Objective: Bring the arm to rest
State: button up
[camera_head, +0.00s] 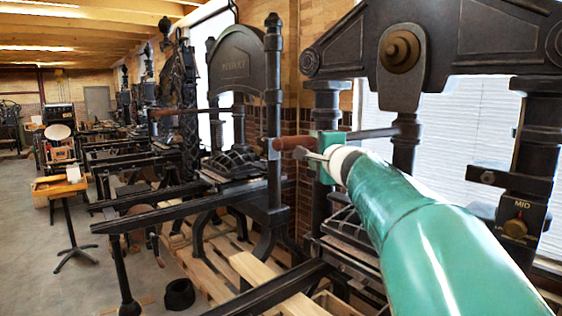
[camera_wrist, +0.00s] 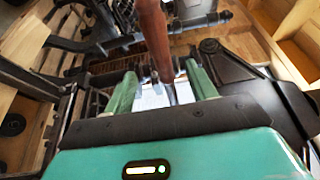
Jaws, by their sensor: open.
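My gripper (camera_head: 318,158) is at the end of my green arm, beside the reddish-brown wooden handle (camera_head: 292,143) of the nearest press's bar. In the wrist view, my gripper (camera_wrist: 162,82) has its two green fingers spread apart. The wooden handle (camera_wrist: 154,38) runs down the middle of that view, in line with the gap between the fingers. I cannot tell whether the handle touches either finger. The arm hides part of the nearest press.
The nearest dark iron press (camera_head: 450,45) stands close on the right, with a dial plate (camera_head: 515,228) marked MID. Another press (camera_head: 237,75) stands left of it, above wooden pallets (camera_head: 212,275). A stool (camera_head: 70,230) stands further left. Grey floor (camera_head: 50,285) is open at lower left.

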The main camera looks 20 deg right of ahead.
jog(key=s+a+f+n+g+y, duration=0.3)
jog(key=s+a+f+n, duration=0.35)
jog(key=a, duration=0.35)
jog(key=s+a+f+n+g+y, duration=0.25)
jog(key=s+a+f+n, duration=0.45)
jog(key=a, duration=0.4)
jog(key=s+f+n+g+h, duration=0.3)
jog(key=s+f+n+g, duration=0.2)
jog(key=s+f, duration=1.2)
jog(key=shift+s+d+f+n+g+h, duration=0.25)
jog(key=shift+s+f+n+g+h, duration=0.15)
jog(key=shift+g, duration=0.55)
